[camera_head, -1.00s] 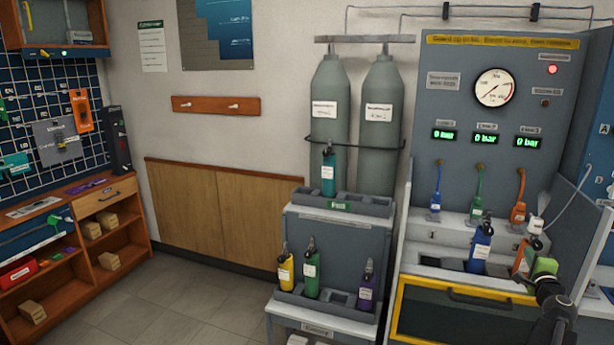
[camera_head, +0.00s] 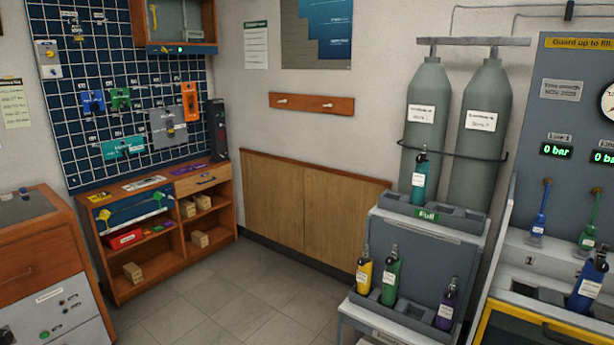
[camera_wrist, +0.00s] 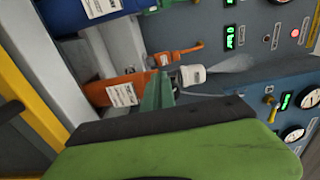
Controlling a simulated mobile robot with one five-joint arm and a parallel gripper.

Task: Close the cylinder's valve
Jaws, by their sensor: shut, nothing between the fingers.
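An orange cylinder (camera_wrist: 120,92) with a white label lies sideways across the wrist view. A white valve piece (camera_wrist: 193,75) shows at its neck end. My gripper (camera_wrist: 158,97) is shut and empty, close beside the orange cylinder near its neck; I cannot tell whether it touches. Its green and black parts hide the lower part of the wrist view. A blue cylinder (camera_wrist: 92,10) stands beside the orange one, and also shows at the right edge of the head view (camera_head: 587,285). The orange cylinder and my gripper are outside the head view.
A grey rack (camera_head: 425,255) holds a teal cylinder (camera_head: 419,180) above and yellow, green and purple cylinders below. Two tall grey cylinders (camera_head: 425,115) stand behind. The test panel (camera_head: 570,130) is at the right. Free floor (camera_head: 215,295) lies before the wooden shelf (camera_head: 165,250).

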